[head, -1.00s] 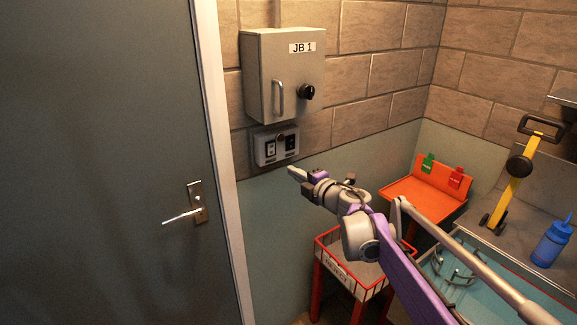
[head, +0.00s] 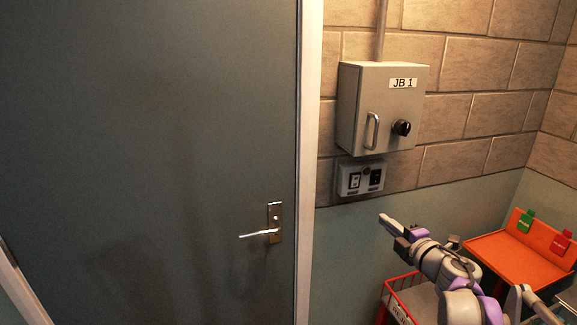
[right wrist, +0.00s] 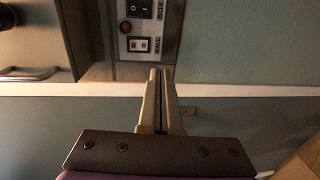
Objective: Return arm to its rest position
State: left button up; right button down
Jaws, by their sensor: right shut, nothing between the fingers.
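My right gripper (head: 388,222) is in front of the wall, just below and to the right of the switch panel. In the right wrist view its two fingers (right wrist: 160,75) are together, with nothing between them. The fingertips appear just below the switch panel (right wrist: 139,28); I cannot tell the exact gap. My right arm reaches in from the lower right of the head view. My left gripper is not in view.
A grey box marked JB 1 (head: 383,108) hangs above the switch panel (head: 361,178). A closed-looking grey door (head: 150,130) with a lever handle (head: 262,235) fills the left. An orange stand (head: 512,262) and a red-edged reject bin (head: 397,305) are at lower right.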

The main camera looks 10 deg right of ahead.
jog(key=s+a+r+m+h+p, duration=0.25)
jog(key=s+m+h, duration=0.35)
jog(key=m, duration=0.4)
jog(key=s+a+f+m+g+y+p, duration=0.1)
jog(key=s+a+f+m+g, duration=0.3)
jog(key=s+a+f, duration=0.4)
jog(key=s+a+f+m+g+y+p, duration=0.1)
jog(key=s+a+f+m+g+y, duration=0.2)
jog(key=s+a+f+g, duration=0.4)
jog(key=s+a+f+m, duration=0.1)
jog(key=s+a+f, duration=0.1)
jog(key=s+f, duration=0.3)
jog(key=shift+s+a+f+m+y+p, duration=0.15)
jog(key=shift+s+f+m+y+p, duration=0.2)
jog(key=shift+s, duration=0.95)
jog(key=shift+r, duration=0.15)
